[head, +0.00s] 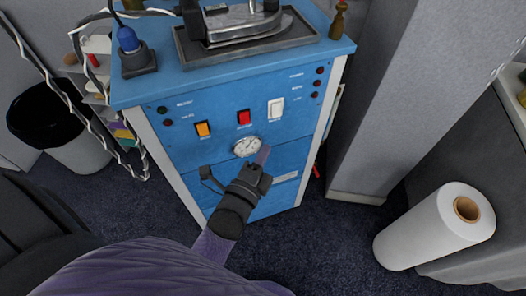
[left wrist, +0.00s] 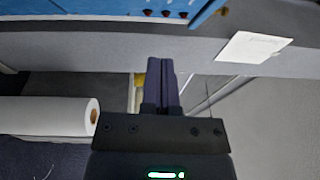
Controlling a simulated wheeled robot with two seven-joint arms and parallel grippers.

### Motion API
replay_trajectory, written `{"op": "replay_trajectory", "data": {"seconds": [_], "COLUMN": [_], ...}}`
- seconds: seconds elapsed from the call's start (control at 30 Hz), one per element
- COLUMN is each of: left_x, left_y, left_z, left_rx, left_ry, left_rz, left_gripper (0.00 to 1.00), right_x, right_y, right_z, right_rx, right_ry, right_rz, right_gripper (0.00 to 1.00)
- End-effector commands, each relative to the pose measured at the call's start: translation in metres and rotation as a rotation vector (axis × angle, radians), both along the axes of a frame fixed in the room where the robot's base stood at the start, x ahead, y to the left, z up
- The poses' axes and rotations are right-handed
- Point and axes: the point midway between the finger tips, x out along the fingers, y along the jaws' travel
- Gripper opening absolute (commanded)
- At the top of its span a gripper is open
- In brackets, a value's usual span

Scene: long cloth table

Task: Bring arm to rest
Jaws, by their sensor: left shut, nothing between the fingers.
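My left gripper (head: 263,155) is in front of a blue machine cabinet (head: 195,160) in the head view, its fingertips close to the round gauge. I cannot tell whether it touches the panel. In the left wrist view the two dark fingers (left wrist: 161,65) lie together with nothing between them. My purple left arm comes up from the bottom of the head view. My right gripper is not in view.
The cabinet front has an orange switch (head: 203,129), a red switch (head: 244,118), a white switch (head: 276,109) and a gauge (head: 246,146). An iron (head: 240,22) stands on top. A white roll (head: 435,226) is at the right, a black-lined bin (head: 80,152) at the left.

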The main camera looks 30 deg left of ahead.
Motion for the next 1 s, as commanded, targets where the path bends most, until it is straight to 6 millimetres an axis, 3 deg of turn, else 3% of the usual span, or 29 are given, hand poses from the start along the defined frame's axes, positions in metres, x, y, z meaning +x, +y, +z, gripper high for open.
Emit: {"op": "replay_trajectory", "data": {"seconds": [0.5, 0.57, 0.63, 0.73, 0.8, 0.9, 1.0], "left_x": [-0.004, -0.006, -0.017, -0.061, -0.110, -0.192, -0.264], "left_y": [0.000, -0.003, -0.009, -0.019, -0.020, -0.012, 0.005], "left_z": [-0.002, -0.015, -0.054, -0.142, -0.200, -0.259, -0.289], "left_rx": [-0.005, -0.052, -0.190, -0.500, -0.710, -0.929, -1.047], "left_ry": [0.006, 0.050, 0.184, 0.506, 0.745, 1.021, 1.186], "left_rz": [-0.001, -0.008, -0.017, 0.037, 0.156, 0.416, 0.699], "left_gripper": [0.00, 0.00, 0.00, 0.00, 0.00, 0.00, 0.00], "right_x": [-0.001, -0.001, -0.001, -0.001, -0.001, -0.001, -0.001], "right_y": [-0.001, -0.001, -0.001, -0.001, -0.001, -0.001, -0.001], "right_z": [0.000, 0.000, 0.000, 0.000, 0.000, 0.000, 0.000], "right_rx": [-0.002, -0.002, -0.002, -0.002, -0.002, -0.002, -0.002], "right_ry": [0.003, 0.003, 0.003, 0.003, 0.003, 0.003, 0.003], "right_rz": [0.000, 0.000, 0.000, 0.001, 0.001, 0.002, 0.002], "right_gripper": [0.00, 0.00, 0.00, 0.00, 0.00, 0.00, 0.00]}}
